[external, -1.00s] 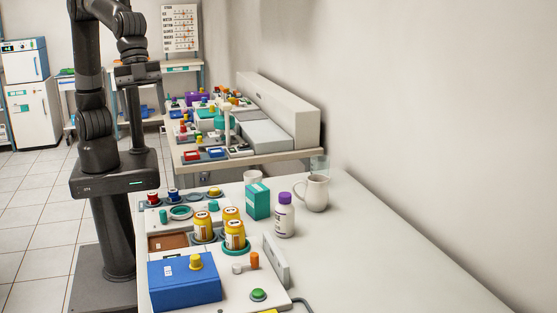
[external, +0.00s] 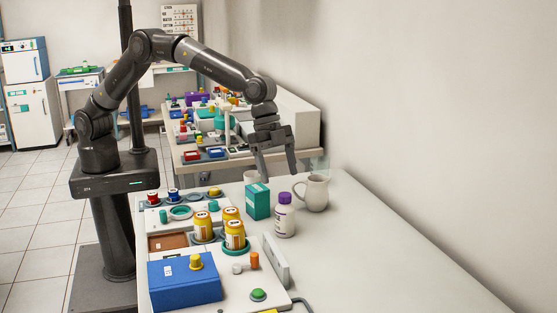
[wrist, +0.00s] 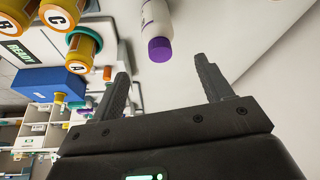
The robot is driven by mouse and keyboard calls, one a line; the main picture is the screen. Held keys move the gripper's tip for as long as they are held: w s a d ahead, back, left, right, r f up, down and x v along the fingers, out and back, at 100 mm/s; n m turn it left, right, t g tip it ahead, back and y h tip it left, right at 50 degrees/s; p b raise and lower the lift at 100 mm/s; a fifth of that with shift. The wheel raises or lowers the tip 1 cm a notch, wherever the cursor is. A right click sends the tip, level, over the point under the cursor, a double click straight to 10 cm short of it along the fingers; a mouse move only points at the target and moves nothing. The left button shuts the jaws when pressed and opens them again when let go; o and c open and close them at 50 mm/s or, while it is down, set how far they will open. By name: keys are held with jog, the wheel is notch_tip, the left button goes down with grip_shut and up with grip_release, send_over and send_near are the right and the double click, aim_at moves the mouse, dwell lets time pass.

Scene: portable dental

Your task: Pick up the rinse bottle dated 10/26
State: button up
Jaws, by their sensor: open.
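A white bottle with a purple cap (external: 284,216) stands upright on the white counter. It also shows in the wrist view, its purple cap (wrist: 160,48) ahead of my fingers. A date on it cannot be read. Three amber bottles with yellow-orange lids, one of them here (external: 235,236), stand in the tray unit to its left; in the wrist view they carry letters A, B and C (wrist: 58,17). My gripper (external: 278,177) is open and empty, fingers pointing down, above and behind the white bottle in the external view. In the wrist view its fingertips (wrist: 161,66) are apart with nothing between them.
A teal box (external: 257,201) stands just left of the white bottle, and a white jug (external: 315,193) stands behind it to the right. A clear glass (external: 320,164) is farther back. A blue box (external: 184,282) is at the front left. The counter's right front is clear.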

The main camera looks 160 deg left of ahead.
aim_at(287, 207)
jog(key=x, duration=1)
jog(key=shift+d+f, duration=0.1)
jog(key=shift+f, duration=0.2)
jog(key=shift+s, duration=0.1)
jog(key=shift+c, duration=0.3)
jog(key=c, duration=1.1)
jog(key=shift+r, duration=0.1)
